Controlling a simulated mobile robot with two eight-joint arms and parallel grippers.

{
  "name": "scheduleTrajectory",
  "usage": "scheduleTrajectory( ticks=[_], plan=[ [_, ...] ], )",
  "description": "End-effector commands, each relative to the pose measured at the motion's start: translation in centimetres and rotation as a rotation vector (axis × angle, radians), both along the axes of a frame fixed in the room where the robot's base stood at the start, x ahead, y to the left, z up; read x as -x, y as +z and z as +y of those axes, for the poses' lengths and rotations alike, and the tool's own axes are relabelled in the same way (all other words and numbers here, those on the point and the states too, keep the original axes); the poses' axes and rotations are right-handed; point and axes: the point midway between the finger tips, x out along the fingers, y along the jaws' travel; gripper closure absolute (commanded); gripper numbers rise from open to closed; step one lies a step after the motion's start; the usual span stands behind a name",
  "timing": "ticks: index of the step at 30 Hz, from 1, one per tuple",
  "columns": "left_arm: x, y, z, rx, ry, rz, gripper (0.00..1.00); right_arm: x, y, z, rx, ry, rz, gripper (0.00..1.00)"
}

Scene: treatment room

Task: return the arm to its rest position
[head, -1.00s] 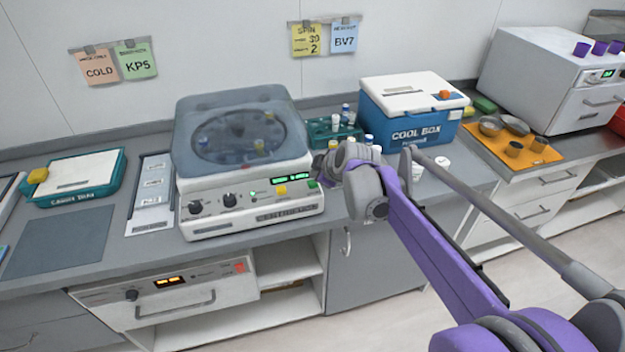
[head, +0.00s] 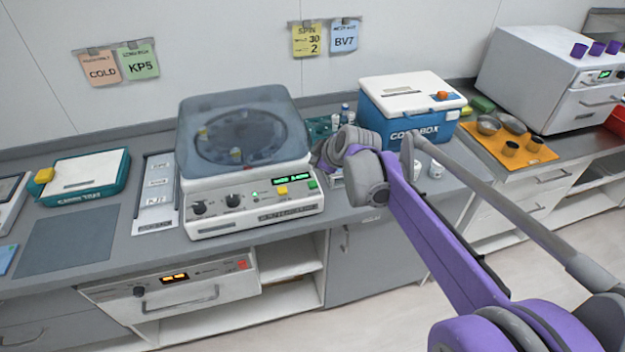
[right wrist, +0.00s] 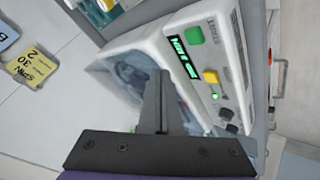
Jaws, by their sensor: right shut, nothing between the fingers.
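My right arm (head: 440,240) comes in from the lower right in the head view and reaches to the counter, its wrist just right of the centrifuge (head: 245,165). In the head view the wrist hides the fingertips. In the right wrist view my right gripper (right wrist: 162,85) is shut and empty, its fingers together in front of the centrifuge's clear lid (right wrist: 120,80). The green START button (right wrist: 195,35) and yellow button (right wrist: 211,76) are right of the fingers there; I cannot tell how far off. My left gripper is not in view.
A teal tube rack (head: 318,128) is partly hidden behind my wrist. The cool box (head: 412,110) stands right of it. An orange mat (head: 500,148) holds metal bowls. A white-topped teal box (head: 85,175) and bare grey mat (head: 65,240) are at the left.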

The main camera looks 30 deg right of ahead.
Motion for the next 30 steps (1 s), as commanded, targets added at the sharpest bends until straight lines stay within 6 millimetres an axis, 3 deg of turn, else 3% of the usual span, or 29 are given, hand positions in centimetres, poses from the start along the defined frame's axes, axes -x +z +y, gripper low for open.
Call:
scheduleTrajectory(
  ticks=[22, 26, 30],
  plan=[
    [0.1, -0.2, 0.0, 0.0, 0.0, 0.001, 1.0, 0.5, -0.3, 0.6, -0.012, -0.005, 0.007, 1.0],
    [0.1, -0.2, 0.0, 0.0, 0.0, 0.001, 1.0, 3.5, -1.1, 3.8, -0.086, -0.05, 0.047, 1.0],
    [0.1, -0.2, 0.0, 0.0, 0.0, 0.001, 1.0, 10.1, -3.5, 9.0, -0.222, -0.167, 0.13, 1.0]
  ],
)
